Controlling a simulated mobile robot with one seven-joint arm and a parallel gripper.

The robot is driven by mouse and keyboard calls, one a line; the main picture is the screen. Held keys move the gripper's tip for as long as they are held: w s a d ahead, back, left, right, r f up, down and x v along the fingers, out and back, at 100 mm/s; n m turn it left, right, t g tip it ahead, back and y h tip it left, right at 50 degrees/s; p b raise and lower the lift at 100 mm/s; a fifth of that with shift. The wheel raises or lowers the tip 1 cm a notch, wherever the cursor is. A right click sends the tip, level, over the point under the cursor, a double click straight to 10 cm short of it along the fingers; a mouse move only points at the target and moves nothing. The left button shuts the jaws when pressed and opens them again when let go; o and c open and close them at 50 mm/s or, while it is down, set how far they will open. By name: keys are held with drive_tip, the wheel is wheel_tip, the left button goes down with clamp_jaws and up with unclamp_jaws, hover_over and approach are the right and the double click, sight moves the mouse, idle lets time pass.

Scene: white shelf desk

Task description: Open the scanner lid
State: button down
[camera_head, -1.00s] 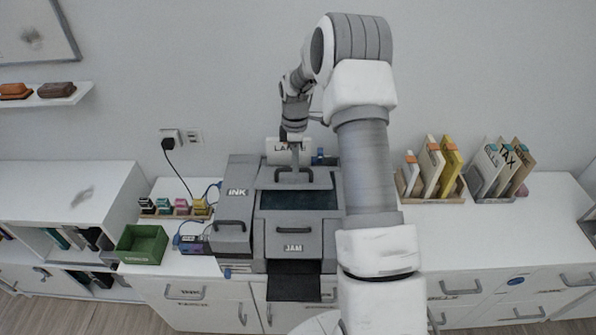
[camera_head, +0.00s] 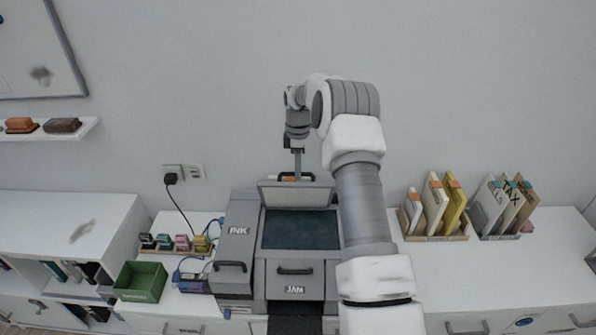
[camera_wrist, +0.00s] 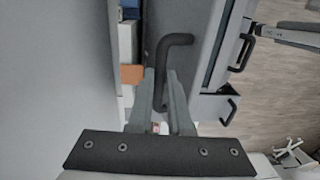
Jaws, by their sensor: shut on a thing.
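The scanner (camera_head: 242,212) is a grey machine with drawers labelled INK and JAM. Its lid (camera_head: 297,194) stands raised at the back, and the dark glass (camera_head: 300,230) beneath is fully exposed. My gripper (camera_head: 298,174) is at the lid's upper edge, shut on the dark lid handle (camera_head: 281,177). In the wrist view, the black handle (camera_wrist: 178,40) passes between the two grey fingers of my gripper (camera_wrist: 161,80). The lid's grey face (camera_wrist: 205,25) lies beside them.
A green box (camera_head: 141,282) and several small coloured blocks (camera_head: 181,243) stand left of the scanner. File holders (camera_head: 437,232) stand on the right. The wall (camera_head: 230,100) is behind the lid. The desk (camera_head: 480,275) is clear in front of the files.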

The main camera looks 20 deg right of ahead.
drive_tip(key=shift+w+d+f+g+p, duration=0.25)
drive_tip(key=shift+w+p, duration=0.1)
drive_tip(key=shift+w, duration=0.1)
drive_tip(key=shift+w+d+f+g+p, duration=0.1)
drive_tip(key=shift+w+d+g+p, duration=0.15)
drive_tip(key=shift+w+p, duration=0.15)
drive_tip(key=shift+w+f, duration=0.1)
drive_tip(key=shift+w, duration=0.1)
idle(0.4)
drive_tip(key=c, duration=0.8)
unclamp_jaws()
drive_tip(key=shift+w, duration=0.15)
drive_tip(key=shift+c, duration=0.2)
drive_tip(key=shift+y, duration=0.3)
drive_tip(key=shift+r, duration=0.2)
drive_tip(key=s+d+r+b, duration=0.4)
drive_tip(key=s+d+r, duration=0.4)
drive_tip(key=r, duration=0.3)
drive_tip(key=shift+d, duration=0.25)
drive_tip(key=shift+s, duration=0.1)
